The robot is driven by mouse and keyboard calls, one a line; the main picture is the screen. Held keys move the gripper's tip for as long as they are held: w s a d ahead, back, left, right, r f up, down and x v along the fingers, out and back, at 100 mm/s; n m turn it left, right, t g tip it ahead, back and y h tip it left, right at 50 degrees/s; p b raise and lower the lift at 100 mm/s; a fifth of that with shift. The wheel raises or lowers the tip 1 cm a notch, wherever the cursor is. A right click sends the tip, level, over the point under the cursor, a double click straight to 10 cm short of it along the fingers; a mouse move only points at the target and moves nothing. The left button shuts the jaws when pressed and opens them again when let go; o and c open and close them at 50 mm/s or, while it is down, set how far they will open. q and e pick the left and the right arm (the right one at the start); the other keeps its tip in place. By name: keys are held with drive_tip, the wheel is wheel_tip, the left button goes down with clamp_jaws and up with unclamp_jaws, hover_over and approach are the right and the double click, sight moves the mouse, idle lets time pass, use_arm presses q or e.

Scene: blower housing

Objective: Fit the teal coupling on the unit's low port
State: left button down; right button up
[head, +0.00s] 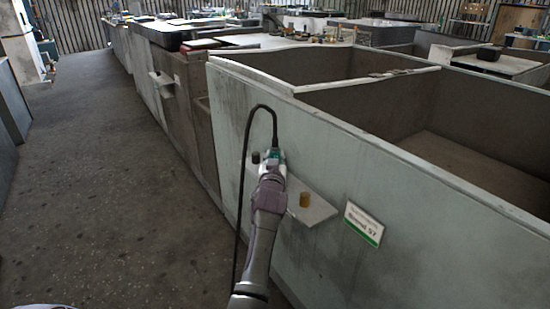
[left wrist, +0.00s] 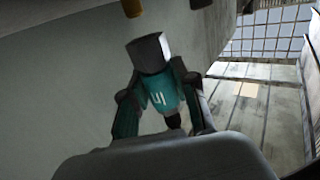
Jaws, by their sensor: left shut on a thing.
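The teal coupling (head: 273,157) is at the small ledge on the unit's pale wall, with a black hose looping up from it. My left gripper (head: 270,174) is shut on it. In the left wrist view the teal coupling (left wrist: 165,95) sits between the two fingers (left wrist: 160,108), with a grey block-like end pointing away from the gripper. The unit (head: 325,205) is a large grey-green open-topped housing. I cannot make out which fitting is the low port, or whether the coupling touches anything. My right gripper is not in view.
The ledge (head: 318,212) carries an amber cylinder (head: 304,199) to the right of the gripper and a dark cylinder (head: 256,157) to the left. A sign (head: 363,223) is on the wall at right. The black hose (head: 240,190) hangs along the wall. Floor (head: 110,190) at left is clear.

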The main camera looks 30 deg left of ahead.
use_arm(q)
drive_tip(key=shift+f, duration=0.2)
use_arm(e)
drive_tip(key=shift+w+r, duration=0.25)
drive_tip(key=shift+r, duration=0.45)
use_arm(q)
drive_tip(key=shift+s+d, duration=0.1)
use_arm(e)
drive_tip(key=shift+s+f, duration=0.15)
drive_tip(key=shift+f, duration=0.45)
use_arm(q)
drive_tip(key=shift+f, duration=0.1)
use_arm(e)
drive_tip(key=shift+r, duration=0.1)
use_arm(q)
drive_tip(key=shift+f, duration=0.25)
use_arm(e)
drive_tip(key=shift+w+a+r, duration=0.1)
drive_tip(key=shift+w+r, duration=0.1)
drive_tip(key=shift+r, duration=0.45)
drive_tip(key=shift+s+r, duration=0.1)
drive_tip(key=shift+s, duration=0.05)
use_arm(q)
drive_tip(key=shift+f+b, duration=0.2)
drive_tip(key=shift+b, duration=0.15)
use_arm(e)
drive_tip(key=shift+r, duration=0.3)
